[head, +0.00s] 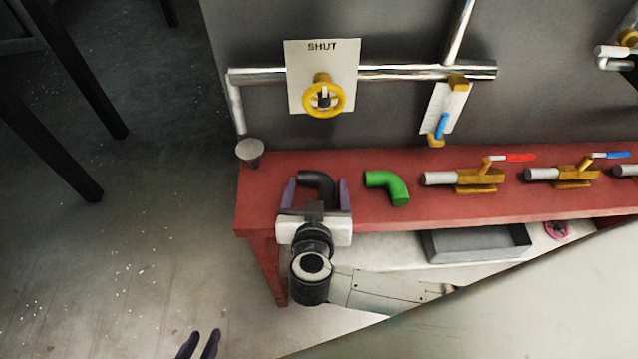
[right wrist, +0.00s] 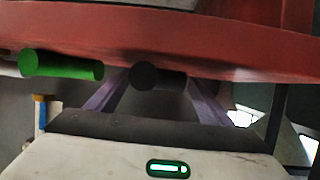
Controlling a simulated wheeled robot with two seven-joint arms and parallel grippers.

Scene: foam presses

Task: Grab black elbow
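The black elbow (head: 319,184) lies near the left end of the red bench (head: 265,208). My right gripper (head: 316,181) is open, with one purple finger on each side of the elbow and a visible gap to each. In the right wrist view, the black elbow (right wrist: 157,77) sits between the spread fingers of the right gripper (right wrist: 157,84); its round end faces the camera. My left gripper (head: 199,342) shows only its purple fingertips at the bottom edge, apart and empty, over the floor.
A green elbow (head: 387,187) lies just right of the black one. Brass valves with a red handle (head: 518,157) and a blue handle (head: 612,155) lie further right. A grey cup-like piece (head: 250,152) stands at the bench's left end. A grey tray (head: 477,243) sits below.

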